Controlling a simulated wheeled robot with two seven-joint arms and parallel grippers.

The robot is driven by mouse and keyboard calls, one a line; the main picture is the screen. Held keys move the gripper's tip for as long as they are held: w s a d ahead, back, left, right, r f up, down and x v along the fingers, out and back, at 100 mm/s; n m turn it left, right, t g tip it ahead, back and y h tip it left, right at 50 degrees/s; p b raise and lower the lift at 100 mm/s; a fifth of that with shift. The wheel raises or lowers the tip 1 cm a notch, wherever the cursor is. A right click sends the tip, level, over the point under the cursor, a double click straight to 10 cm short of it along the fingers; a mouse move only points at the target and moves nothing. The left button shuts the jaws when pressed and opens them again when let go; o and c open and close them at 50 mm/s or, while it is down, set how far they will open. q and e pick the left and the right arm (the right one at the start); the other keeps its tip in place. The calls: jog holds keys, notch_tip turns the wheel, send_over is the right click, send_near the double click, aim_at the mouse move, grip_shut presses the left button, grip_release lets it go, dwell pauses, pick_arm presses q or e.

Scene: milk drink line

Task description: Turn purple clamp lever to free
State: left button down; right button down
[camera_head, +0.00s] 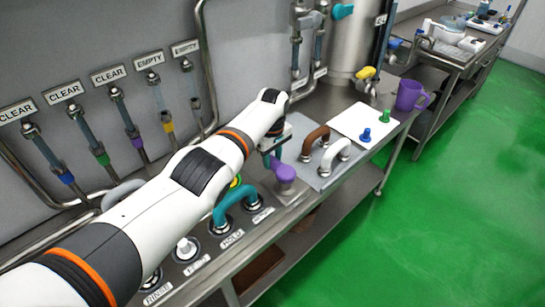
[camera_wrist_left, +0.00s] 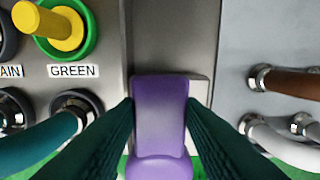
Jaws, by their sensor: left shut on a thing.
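The purple clamp lever (camera_head: 285,172) stands at the front of the metal bench, between the teal hose and the grey plate. In the left wrist view the purple lever (camera_wrist_left: 158,115) lies between my two dark fingers, its rounded end towards the bottom of the picture. My left gripper (camera_wrist_left: 160,118) is shut on it, one finger on each side. In the head view my left arm reaches over the bench and the gripper (camera_head: 276,158) is partly hidden at the lever. My right gripper is not in view.
A teal hose (camera_head: 235,196) bridges two ports left of the lever. A yellow plug in a green ring (camera_wrist_left: 62,28) is above a GREEN label. Brown (camera_head: 315,138) and white (camera_head: 335,153) hoses sit on a grey plate. A purple mug (camera_head: 408,95) stands farther right.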

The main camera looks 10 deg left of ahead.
aim_at(272, 160)
pick_arm(q)
jog(key=shift+w+a+r, duration=0.1)
jog(key=shift+w+r, duration=0.05)
jog(key=shift+r, duration=0.05)
jog(key=c, duration=1.1)
grip_release()
jog(key=shift+o, duration=0.7)
jog(key=shift+f, duration=0.1)
jog(key=shift+r, duration=0.3)
notch_tip(272, 160, up, 4)
jog(key=shift+r+p, duration=0.2)
jog(key=shift+p, duration=0.15)
notch_tip(272, 160, up, 7)
jog(key=b, duration=0.1)
jog(key=shift+b, duration=0.35)
